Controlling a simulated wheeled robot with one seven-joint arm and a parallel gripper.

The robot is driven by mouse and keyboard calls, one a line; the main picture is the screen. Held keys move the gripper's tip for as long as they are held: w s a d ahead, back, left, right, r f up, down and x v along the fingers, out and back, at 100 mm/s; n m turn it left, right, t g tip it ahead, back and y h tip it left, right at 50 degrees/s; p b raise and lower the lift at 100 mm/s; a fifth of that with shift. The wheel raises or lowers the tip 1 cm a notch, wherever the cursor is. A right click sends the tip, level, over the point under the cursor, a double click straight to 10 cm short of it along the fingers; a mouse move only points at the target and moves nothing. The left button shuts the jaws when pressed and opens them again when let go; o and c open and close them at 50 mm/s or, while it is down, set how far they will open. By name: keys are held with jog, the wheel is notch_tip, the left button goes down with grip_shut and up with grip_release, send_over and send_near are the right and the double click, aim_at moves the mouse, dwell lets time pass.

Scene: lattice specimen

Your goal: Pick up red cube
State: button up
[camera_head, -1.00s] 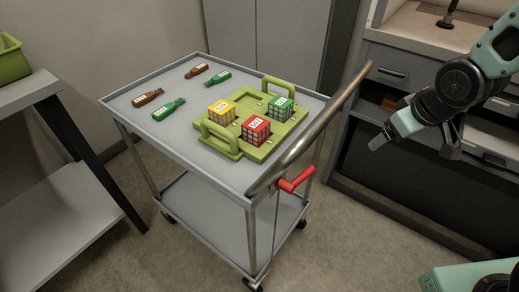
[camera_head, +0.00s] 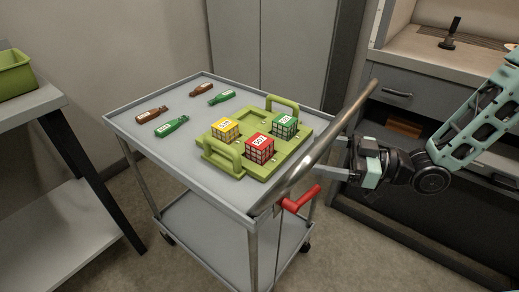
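The red cube (camera_head: 259,148), a lattice block with a white label on top, sits at the front of a green tray (camera_head: 222,171) with two raised handles. A yellow cube (camera_head: 226,130) is to its left and a green cube (camera_head: 284,126) to its right, on the same tray. The tray rests on a grey cart (camera_head: 193,178). My gripper (camera_head: 334,172) is right of the cart, behind the metal push bar as seen here, and well apart from the red cube. Its fingers show side-on, partly behind the bar, so their opening is unclear.
Several bottles (camera_head: 173,127) lie at the cart's back left. A side table (camera_head: 30,108) with a green bin (camera_head: 14,75) stands left; a drawer bench (camera_head: 410,75) stands right.

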aim_at(271, 144)
jog(key=b+x, duration=0.1)
jog(key=x, duration=1.2)
jog(key=shift+w, duration=0.1)
jog(key=c, duration=1)
